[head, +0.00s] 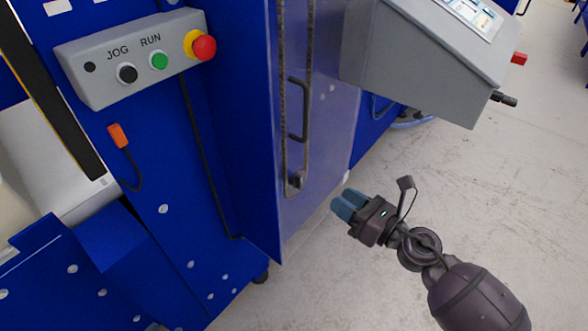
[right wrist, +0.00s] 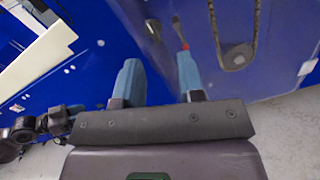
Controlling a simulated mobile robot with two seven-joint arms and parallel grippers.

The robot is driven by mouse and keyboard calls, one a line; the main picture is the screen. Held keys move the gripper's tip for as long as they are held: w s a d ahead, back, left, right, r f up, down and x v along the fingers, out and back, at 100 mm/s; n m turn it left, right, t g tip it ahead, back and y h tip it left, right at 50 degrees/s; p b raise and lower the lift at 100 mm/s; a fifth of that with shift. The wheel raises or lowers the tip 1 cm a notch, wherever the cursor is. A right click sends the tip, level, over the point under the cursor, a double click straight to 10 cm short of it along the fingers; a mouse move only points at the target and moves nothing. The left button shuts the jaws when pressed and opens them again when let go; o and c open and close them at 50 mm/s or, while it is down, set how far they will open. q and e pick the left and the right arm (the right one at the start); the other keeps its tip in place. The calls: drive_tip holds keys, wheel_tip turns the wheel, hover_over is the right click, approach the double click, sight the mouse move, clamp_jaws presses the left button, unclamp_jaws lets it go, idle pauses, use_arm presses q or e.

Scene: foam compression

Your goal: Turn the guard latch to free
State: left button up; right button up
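The blue guard door (head: 330,110) stands upright with a dark bar handle (head: 304,110); it also fills much of the right wrist view (right wrist: 275,60). I cannot pick out the guard latch for certain. A small pale fitting (head: 346,177) sits at the door's lower right edge. In the right wrist view, a small red-tipped dark piece (right wrist: 181,33) and a grey piece (right wrist: 153,30) show beyond the fingers. My right gripper (head: 345,203) is open and empty, right of the door's lower edge; its blue fingers stand apart in the wrist view (right wrist: 159,68).
A grey button box (head: 135,58) with JOG, RUN and a red stop button (head: 204,47) is at upper left. An orange-topped piece with a cable (head: 118,136) is below it. A grey control console (head: 425,65) juts out at upper right. The floor (head: 535,190) at right is clear.

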sight(301, 182)
use_arm(q)
drive_tip(key=shift+s, duration=0.25)
use_arm(e)
drive_tip(key=w+a+n, duration=0.1)
drive_tip(key=a, duration=0.2)
drive_tip(key=w+a+n, duration=0.1)
drive_tip(key=w+a, duration=0.1)
drive_tip(key=a, duration=0.1)
drive_tip(key=w+a+n+g, duration=0.1)
drive_tip(key=w+a, duration=0.1)
drive_tip(key=a, duration=0.1)
drive_tip(key=shift+w+a+f+n, duration=0.1)
drive_tip(key=shift+w+f+n, duration=0.1)
drive_tip(key=shift+n, duration=0.2)
drive_tip(key=shift+c, duration=0.3)
drive_tip(key=c, duration=0.5)
use_arm(q)
drive_tip(key=shift+w+d+r, duration=0.1)
drive_tip(key=shift+d+r, duration=0.05)
drive_tip(key=shift+d, duration=0.05)
